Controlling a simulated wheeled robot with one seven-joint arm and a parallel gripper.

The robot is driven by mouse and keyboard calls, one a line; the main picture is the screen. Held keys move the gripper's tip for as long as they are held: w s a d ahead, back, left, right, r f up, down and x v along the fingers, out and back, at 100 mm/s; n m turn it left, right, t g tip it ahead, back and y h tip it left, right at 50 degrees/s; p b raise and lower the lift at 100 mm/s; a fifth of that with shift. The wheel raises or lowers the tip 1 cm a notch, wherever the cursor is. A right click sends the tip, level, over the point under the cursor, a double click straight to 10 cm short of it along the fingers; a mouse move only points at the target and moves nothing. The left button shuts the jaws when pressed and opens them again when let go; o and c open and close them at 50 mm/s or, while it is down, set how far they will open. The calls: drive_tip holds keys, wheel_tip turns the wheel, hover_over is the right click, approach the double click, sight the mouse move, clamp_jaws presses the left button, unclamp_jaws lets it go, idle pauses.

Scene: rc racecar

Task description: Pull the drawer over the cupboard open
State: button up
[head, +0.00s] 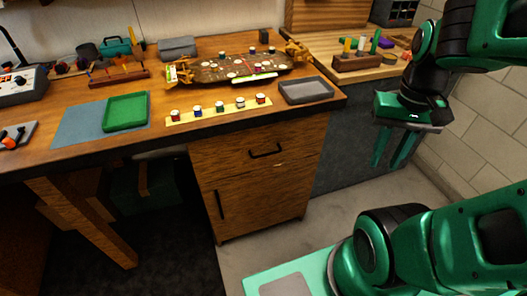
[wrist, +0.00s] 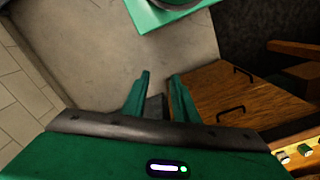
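The wooden drawer (head: 280,142) is the upper front of a cabinet under the workbench, with a dark bar handle (head: 265,151). It looks shut. Below it is the cupboard door (head: 258,197) with an upright dark handle (head: 219,204) at its left edge. My gripper (head: 391,164) hangs to the right of the cabinet, fingers pointing down, apart from the drawer handle. In the wrist view my gripper (wrist: 160,88) has its two fingers apart with nothing held between them. The cabinet front and the drawer handle (wrist: 230,110) show to the right of the fingers.
The wooden workbench (head: 225,122) has its front edge over the drawer. A grey tray (head: 306,90), a yellow strip (head: 219,110) with several small jars and a green tray (head: 125,112) lie on it. The floor (head: 340,205) before the cabinet's right side is clear.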

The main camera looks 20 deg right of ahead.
drive_tip(key=shift+d, duration=0.1)
drive_tip(key=w+a+f+n+g+y, duration=0.15)
drive_tip(key=w+f+y, duration=0.25)
drive_tip(key=w+f, duration=0.5)
drive_tip(key=w+a+f+n+y, duration=0.1)
drive_tip(key=w+a+f+y, duration=0.3)
drive_tip(key=f, duration=0.9)
drive_tip(key=w+a+m+t+y, duration=0.25)
drive_tip(key=w+t+y, duration=0.55)
drive_tip(key=w, duration=0.5)
drive_tip(key=x, duration=1)
drive_tip(key=shift+w+f, duration=0.3)
drive_tip(key=shift+f, duration=0.15)
